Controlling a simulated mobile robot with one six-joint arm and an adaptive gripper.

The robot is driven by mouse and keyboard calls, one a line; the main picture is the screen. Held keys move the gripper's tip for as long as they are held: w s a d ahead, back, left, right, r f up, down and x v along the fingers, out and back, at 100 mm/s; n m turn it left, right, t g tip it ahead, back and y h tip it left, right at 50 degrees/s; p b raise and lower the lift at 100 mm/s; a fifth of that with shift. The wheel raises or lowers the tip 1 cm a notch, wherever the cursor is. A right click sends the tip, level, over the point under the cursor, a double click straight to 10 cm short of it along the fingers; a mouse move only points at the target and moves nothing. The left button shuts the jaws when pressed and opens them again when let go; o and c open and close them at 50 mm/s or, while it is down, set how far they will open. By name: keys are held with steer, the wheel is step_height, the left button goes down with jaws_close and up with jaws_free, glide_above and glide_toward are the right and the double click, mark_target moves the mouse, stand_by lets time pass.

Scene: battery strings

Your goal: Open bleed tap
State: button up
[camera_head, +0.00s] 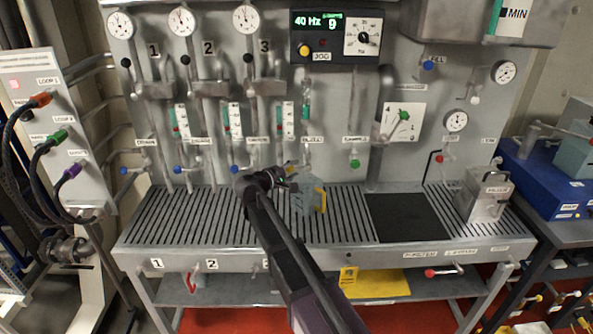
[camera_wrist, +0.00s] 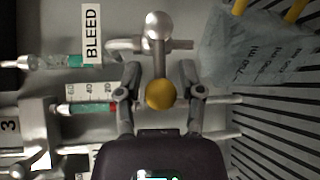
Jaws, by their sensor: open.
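The bleed tap shows in the wrist view as a round yellow knob (camera_wrist: 161,94) on a metal stem, below a silver ball-ended fitting (camera_wrist: 159,27). A white BLEED label (camera_wrist: 92,33) is to its upper left; this label also shows on the panel in the head view (camera_head: 312,140). My gripper (camera_wrist: 158,78) is open, with one finger on each side of the yellow knob. Gaps show between the knob and both fingers. In the head view my gripper (camera_head: 287,180) is at the panel, just left of the jug, and largely hides the tap.
A clear measuring jug (camera_head: 307,196) with a yellow handle stands on the slotted grate (camera_head: 190,215), close right of my gripper. It also shows in the wrist view (camera_wrist: 250,48). Blue-handled taps (camera_head: 178,170) are to the left, a green one (camera_head: 354,164) to the right.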

steer(key=shift+x, duration=0.8)
jaws_close()
